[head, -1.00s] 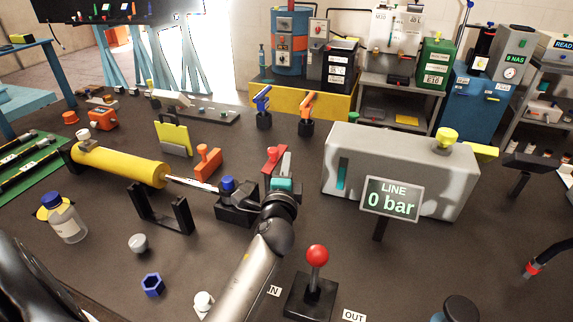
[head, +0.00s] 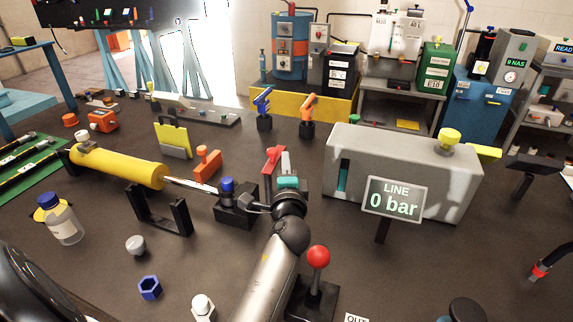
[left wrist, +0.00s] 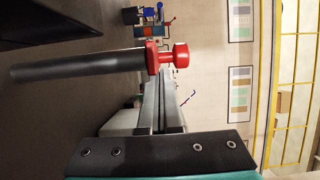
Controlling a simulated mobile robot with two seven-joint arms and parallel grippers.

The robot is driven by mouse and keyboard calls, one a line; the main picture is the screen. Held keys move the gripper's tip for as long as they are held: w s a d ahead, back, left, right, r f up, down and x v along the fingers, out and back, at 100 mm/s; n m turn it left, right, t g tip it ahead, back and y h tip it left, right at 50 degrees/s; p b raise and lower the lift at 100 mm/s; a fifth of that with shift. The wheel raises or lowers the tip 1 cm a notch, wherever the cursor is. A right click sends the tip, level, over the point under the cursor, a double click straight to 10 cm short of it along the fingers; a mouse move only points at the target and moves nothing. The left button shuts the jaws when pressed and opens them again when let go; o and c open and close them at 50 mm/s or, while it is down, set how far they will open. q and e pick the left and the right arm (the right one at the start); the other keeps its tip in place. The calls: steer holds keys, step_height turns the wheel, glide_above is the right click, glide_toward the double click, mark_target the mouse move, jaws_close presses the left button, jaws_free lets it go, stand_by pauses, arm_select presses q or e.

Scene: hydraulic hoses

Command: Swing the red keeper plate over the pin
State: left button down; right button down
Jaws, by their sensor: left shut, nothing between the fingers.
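The red keeper plate (head: 272,158) has a knob and sits on top of a dark upright post, beside the black clevis block (head: 240,205). A pin with a blue top (head: 227,184) stands in that block, to the left of the plate. My left gripper (head: 286,160) is shut and empty, just right of the red plate. In the left wrist view, the red plate and knob (left wrist: 168,56) appear right at the fingertips (left wrist: 162,75); I cannot tell whether they touch. My right gripper is not in view.
The yellow cylinder (head: 120,165) lies to the left, its rod reaching the block. A red-knobbed lever (head: 318,258) stands close to my left arm. A grey housing (head: 400,165) with a "LINE 0 bar" sign (head: 394,198) is at the right.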

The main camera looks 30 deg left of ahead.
arm_select(q)
steer(key=shift+a, duration=0.15)
arm_select(e)
steer(key=shift+f, duration=0.15)
arm_select(q)
steer(key=shift+w+a+n+g+y+b, duration=0.15)
steer(key=shift+a+n+g+y+b, duration=0.65)
steer(key=shift+a+y+b, duration=0.15)
steer(key=shift+a, duration=0.1)
arm_select(e)
steer(key=w, duration=0.1)
steer(key=w+d+f, duration=0.1)
steer(key=shift+w+d+f+t, duration=0.25)
steer(key=shift+w+d+t, duration=0.05)
steer(key=shift+w+d, duration=0.1)
steer(key=shift+s+a, duration=0.2)
steer(key=shift+s, duration=0.25)
